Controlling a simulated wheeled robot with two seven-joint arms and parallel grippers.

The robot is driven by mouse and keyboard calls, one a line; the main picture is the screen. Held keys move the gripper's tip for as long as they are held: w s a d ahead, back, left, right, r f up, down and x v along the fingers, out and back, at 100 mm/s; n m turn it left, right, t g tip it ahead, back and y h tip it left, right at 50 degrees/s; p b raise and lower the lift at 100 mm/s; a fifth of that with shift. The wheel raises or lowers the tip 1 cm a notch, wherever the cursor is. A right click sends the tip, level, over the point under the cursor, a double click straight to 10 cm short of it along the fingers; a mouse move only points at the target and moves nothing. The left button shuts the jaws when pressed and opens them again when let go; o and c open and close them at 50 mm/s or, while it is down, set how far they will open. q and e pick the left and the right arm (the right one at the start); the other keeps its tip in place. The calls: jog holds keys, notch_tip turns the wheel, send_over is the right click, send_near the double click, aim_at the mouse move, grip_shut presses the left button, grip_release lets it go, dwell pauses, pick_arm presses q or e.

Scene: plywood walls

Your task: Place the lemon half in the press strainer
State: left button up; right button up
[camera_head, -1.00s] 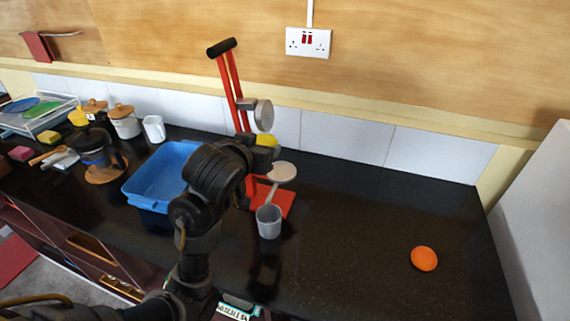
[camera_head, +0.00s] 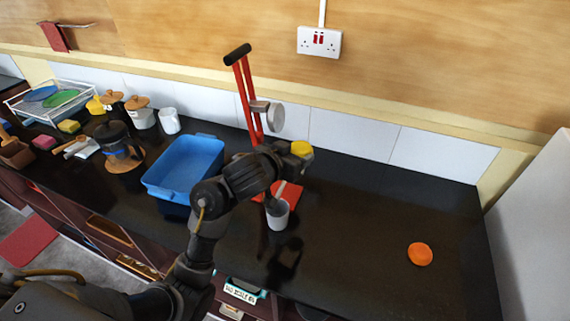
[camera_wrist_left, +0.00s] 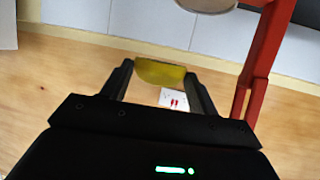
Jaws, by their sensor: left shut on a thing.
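The yellow lemon half (camera_head: 301,148) is held in the jaws of my left gripper (camera_head: 293,158), raised above the counter. It also shows between the two fingers in the left wrist view (camera_wrist_left: 160,73). The red juice press (camera_head: 243,97) stands at the back of the counter, its black-handled lever raised and its grey pressing head (camera_head: 276,117) left of and above the lemon. My left gripper hides the strainer and part of the red base (camera_head: 291,193) in the head view. A grey cup (camera_head: 278,216) stands at the front of the press. My right gripper is out of view.
A blue basin (camera_head: 183,168) stands left of my arm. A coffee press (camera_head: 120,150), jars and a dish rack (camera_head: 50,100) are farther left. An orange round piece (camera_head: 420,254) lies at the right. The counter between press and orange piece is clear.

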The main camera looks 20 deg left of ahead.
pick_arm(q)
jog(key=f, duration=0.1)
jog(key=w+a+f+b, duration=0.1)
jog(key=f, duration=0.1)
jog(key=w+a+f+b, duration=0.1)
jog(key=shift+w+a+f, duration=0.15)
jog(key=shift+a+f, duration=0.05)
jog(key=shift+f, duration=0.1)
jog(key=shift+w+a+f, duration=0.2)
jog(key=shift+a+f, duration=0.05)
jog(key=shift+w+a+f, duration=0.1)
jog(key=shift+a+f, duration=0.05)
jog(key=shift+f, duration=0.15)
notch_tip(320, 180, down, 3)
jog(key=shift+w+a+f+b, duration=0.15)
jog(key=shift+f+b, duration=0.05)
jog(key=shift+b, duration=0.6)
jog(key=o, duration=1)
